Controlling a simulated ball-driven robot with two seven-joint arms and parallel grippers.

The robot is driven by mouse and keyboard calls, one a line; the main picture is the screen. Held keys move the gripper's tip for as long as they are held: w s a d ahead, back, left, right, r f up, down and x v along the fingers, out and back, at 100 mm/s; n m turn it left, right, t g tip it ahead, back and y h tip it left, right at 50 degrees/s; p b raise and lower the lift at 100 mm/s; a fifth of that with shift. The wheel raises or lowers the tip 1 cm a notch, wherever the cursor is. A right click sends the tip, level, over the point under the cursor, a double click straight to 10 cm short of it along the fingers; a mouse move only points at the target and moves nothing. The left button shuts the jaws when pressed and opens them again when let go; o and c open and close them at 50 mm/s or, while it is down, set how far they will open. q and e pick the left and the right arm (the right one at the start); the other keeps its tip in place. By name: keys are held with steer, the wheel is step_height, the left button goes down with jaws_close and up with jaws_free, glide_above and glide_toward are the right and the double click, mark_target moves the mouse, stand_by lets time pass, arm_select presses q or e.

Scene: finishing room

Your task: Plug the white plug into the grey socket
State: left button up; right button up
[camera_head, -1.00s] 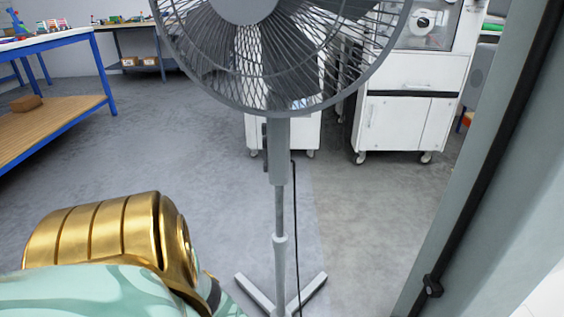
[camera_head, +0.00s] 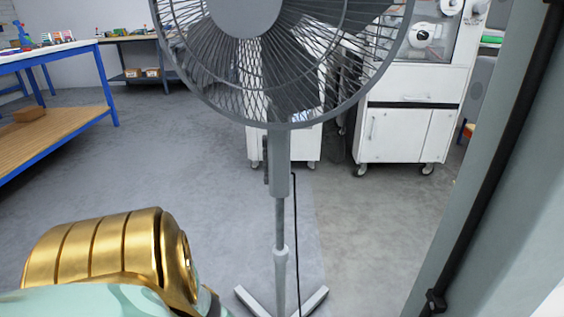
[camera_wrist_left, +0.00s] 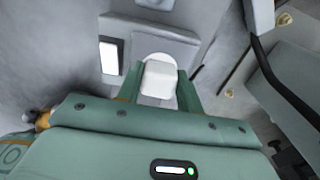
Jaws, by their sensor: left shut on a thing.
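In the left wrist view my left gripper (camera_wrist_left: 160,88) is shut on the white plug (camera_wrist_left: 159,80), a small pale block between the two green fingers. Just past the plug is a rounded white shape, partly hidden by it; I cannot tell whether it belongs to the plug or to something behind. A grey panel (camera_wrist_left: 150,37) lies beyond the fingertips, with a bright white rectangle (camera_wrist_left: 109,56) to its left. I cannot clearly make out the grey socket. In the head view only my gold and green left arm shows, at lower left. My right gripper is in neither view.
A grey standing fan (camera_head: 280,170) with a dark cord stands directly ahead. White wheeled cabinets (camera_head: 400,132) are behind it. A blue-framed bench (camera_head: 50,140) is at left. A grey post with a black conduit (camera_head: 490,170) rises at right. Floor at left centre is clear.

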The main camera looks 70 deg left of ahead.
arm_select(q)
steer(key=shift+s+f, duration=0.2)
steer(key=shift+f, duration=0.15)
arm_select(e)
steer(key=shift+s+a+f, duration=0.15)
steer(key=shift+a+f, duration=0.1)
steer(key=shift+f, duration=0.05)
arm_select(q)
steer(key=o, duration=1.3)
steer(key=shift+r, duration=0.1)
steer(key=shift+w+r+p, duration=0.15)
steer(key=shift+r+p, duration=0.65)
steer(key=shift+r, duration=0.35)
steer(key=shift+r+p, duration=0.5)
steer(key=shift+r, duration=0.15)
steer(key=shift+r+p, duration=1.75)
steer(key=shift+r, duration=0.45)
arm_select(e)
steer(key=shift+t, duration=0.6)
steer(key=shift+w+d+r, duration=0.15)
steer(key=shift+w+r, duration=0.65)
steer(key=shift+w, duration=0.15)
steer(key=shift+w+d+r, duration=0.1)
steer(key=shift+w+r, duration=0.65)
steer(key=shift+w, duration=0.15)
